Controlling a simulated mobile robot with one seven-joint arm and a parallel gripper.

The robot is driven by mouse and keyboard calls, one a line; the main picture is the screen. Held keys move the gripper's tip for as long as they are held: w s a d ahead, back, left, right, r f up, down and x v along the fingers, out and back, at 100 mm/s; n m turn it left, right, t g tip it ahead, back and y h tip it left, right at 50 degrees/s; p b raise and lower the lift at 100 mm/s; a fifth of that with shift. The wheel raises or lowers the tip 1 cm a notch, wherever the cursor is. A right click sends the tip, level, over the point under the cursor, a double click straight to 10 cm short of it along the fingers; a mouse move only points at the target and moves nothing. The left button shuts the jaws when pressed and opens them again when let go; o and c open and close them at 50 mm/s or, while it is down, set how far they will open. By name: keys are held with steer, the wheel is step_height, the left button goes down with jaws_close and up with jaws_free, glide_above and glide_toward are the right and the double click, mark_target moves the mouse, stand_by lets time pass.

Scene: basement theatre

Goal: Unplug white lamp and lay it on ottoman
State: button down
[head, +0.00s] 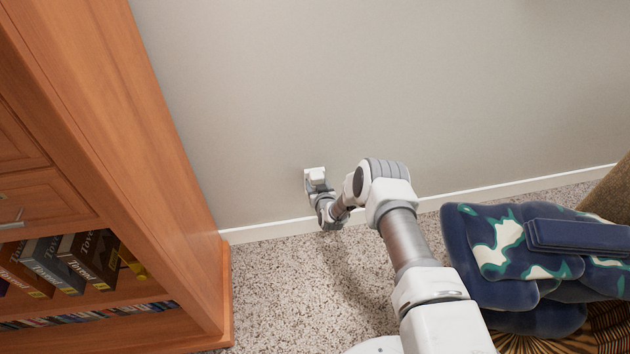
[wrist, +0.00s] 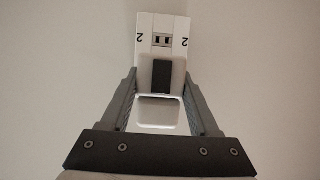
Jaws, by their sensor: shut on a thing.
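The white lamp (wrist: 160,113) is a small block with a dark panel on its face. In the wrist view it sits between the two grey fingers of my gripper (wrist: 160,90), which is shut on it. It lies right against the lower part of a white wall outlet (wrist: 147,22) marked "2" on both sides. I cannot tell whether its prongs are in the outlet. In the head view my gripper (head: 318,188) is at the wall, low above the baseboard, with a white shape (head: 316,173) at its tip. I cannot identify an ottoman for certain.
A wooden bookcase (head: 105,130) with books stands close on the left. A navy, green and white patterned soft item (head: 500,250) lies at the right beside my arm. A brown striped surface (head: 605,325) shows beneath it. Speckled carpet (head: 285,285) is clear between.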

steer(key=shift+s+d+p, duration=0.25)
steer(key=shift+s+p, duration=0.35)
steer(key=shift+s, duration=0.3)
steer(key=shift+s+d+p, duration=0.25)
steer(key=shift+s+p, duration=0.3)
steer(key=shift+s, duration=0.3)
steer(key=shift+s+d+p, duration=0.25)
steer(key=shift+s+p, duration=0.35)
steer(key=shift+s, duration=0.3)
